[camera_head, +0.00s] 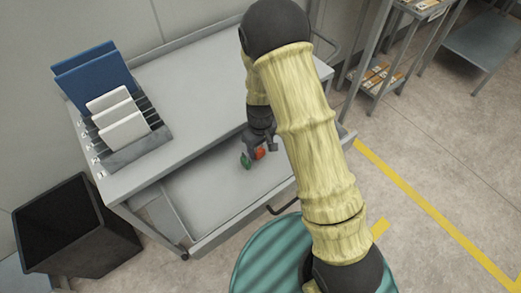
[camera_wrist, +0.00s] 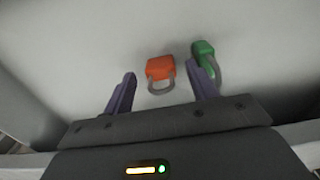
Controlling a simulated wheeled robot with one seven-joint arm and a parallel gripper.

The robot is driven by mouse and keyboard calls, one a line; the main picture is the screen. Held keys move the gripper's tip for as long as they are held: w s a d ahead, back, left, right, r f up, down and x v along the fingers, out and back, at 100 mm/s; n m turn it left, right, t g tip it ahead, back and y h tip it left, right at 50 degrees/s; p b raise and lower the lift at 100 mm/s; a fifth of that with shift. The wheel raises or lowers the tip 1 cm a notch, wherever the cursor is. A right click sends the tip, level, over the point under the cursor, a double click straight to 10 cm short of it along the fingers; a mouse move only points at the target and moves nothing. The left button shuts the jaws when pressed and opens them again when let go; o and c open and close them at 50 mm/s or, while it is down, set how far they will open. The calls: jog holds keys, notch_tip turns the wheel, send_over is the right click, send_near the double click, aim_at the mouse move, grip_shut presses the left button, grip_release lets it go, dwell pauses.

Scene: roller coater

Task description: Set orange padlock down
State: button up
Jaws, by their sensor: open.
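The orange padlock (camera_wrist: 160,68) lies on a grey surface, its grey shackle toward my gripper. In the head view the orange padlock (camera_head: 260,153) shows on the open drawer or lower shelf (camera_head: 205,197) of the grey cart. My gripper (camera_wrist: 162,84) is open, with one dark finger on each side of the padlock and a gap to the left finger. A green padlock (camera_wrist: 203,50) lies just right of the orange one, beside and partly behind the right finger. The green padlock also shows in the head view (camera_head: 246,160).
The cart top (camera_head: 200,120) holds a rack (camera_head: 135,148) with white and blue panels at the left. A dark bin (camera_head: 75,230) stands at the lower left. The shelf is clear left of the padlocks. A shelf unit (camera_head: 385,75) stands at the upper right.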

aim_at(260, 151)
notch_tip(260, 151, up, 9)
jog(key=shift+r, duration=0.15)
dwell(0.7)
jog(key=s+d+r+m+t, duration=0.2)
jog(key=s+d+r+m, duration=0.4)
jog(key=s+d+r, duration=0.4)
jog(key=shift+s+d+m+t, duration=0.3)
jog(key=shift+s+d+m, duration=0.1)
jog(key=shift+s+d, duration=0.75)
jog(key=shift+r, duration=0.15)
